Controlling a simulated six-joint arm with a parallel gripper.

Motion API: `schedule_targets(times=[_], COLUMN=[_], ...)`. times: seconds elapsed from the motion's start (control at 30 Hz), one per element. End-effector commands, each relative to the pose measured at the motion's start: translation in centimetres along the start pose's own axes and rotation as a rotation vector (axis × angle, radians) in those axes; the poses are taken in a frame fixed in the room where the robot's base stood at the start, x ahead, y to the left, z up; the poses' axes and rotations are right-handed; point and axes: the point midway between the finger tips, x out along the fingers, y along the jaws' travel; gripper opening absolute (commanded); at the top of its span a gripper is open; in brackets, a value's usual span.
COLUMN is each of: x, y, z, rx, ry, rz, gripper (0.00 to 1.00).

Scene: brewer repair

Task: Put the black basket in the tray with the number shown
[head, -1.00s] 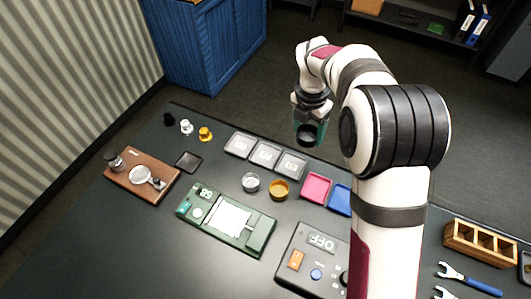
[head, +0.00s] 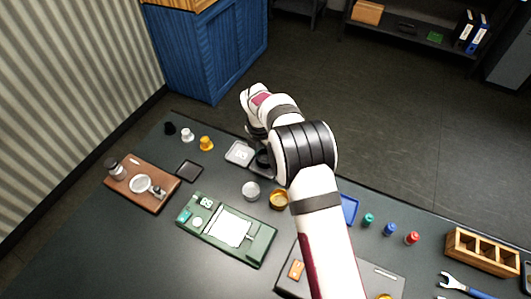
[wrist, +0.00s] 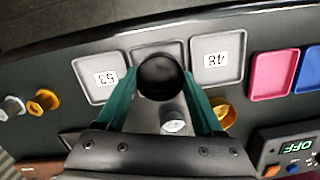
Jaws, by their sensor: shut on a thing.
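My gripper (wrist: 160,82) has teal fingers shut on the black basket (wrist: 162,72), a round dark cup, in the wrist view. The basket is over the middle grey tray (wrist: 150,50) and hides its label; whether it touches the tray cannot be told. The left grey tray (wrist: 88,68) and the right grey tray (wrist: 233,43) are empty, with white number labels that look like 53 and 48. In the head view my arm covers the gripper, and part of the basket (head: 262,160) shows beside it. A green board (head: 260,247) has a small display (head: 206,202), too small to read surely.
Pink (wrist: 270,75) and blue (wrist: 308,72) trays lie to the right. A brown board (head: 125,190), a control box reading OFF (wrist: 290,145) and a wooden rack (head: 482,252) are around.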

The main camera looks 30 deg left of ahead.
Motion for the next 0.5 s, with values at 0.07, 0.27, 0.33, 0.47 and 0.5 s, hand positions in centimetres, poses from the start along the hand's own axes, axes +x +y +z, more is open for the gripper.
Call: schedule_targets(times=[0.07,0.27,0.33,0.47,0.5], x=[0.26,0.83,1.0,0.99,0.99], y=[-0.01,0.0,0.0,0.0,0.0], z=[-0.03,-0.08,-0.11,-0.11,-0.11], rx=[0.0,0.0,0.0,0.0,0.0], ry=[0.0,0.0,0.0,0.0,0.0], rz=[0.0,0.0,0.0,0.0,0.0], gripper=[0.06,0.06,0.06,0.8,0.87])
